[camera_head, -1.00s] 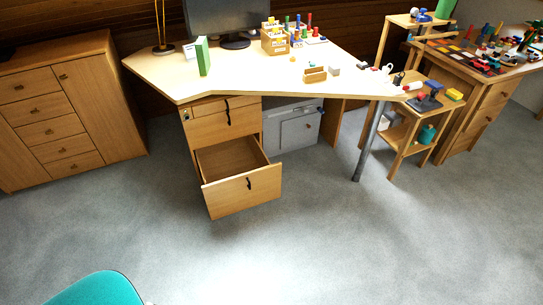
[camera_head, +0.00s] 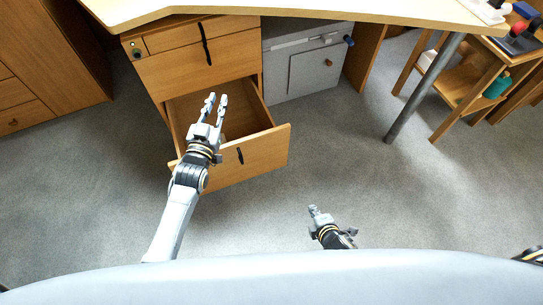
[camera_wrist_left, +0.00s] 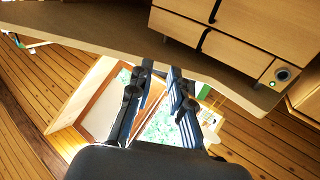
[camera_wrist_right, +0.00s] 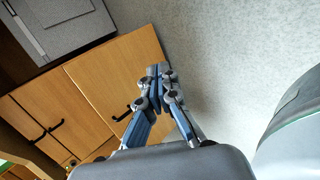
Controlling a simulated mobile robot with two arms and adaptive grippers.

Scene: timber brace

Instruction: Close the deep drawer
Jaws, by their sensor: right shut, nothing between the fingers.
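The deep drawer (camera_head: 240,160) is the lower wooden drawer under the desk, and it is pulled out with its interior partly visible. Its front has a dark handle, and the front also shows in the right wrist view (camera_wrist_right: 110,75). My left gripper (camera_head: 217,98) is open and appears over the drawer's opening, hiding part of its left side; I cannot tell its height above it. Its parted fingers show in the left wrist view (camera_wrist_left: 160,70). My right gripper (camera_head: 313,208) is shut and empty, in front and to the right of the drawer front, apart from it in the head view.
The upper drawers (camera_head: 200,60) are shut below the desk top (camera_head: 300,10). A grey cabinet (camera_head: 310,70) stands to their right, then a metal desk leg (camera_head: 425,90). A wooden cabinet (camera_head: 50,60) stands at the left.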

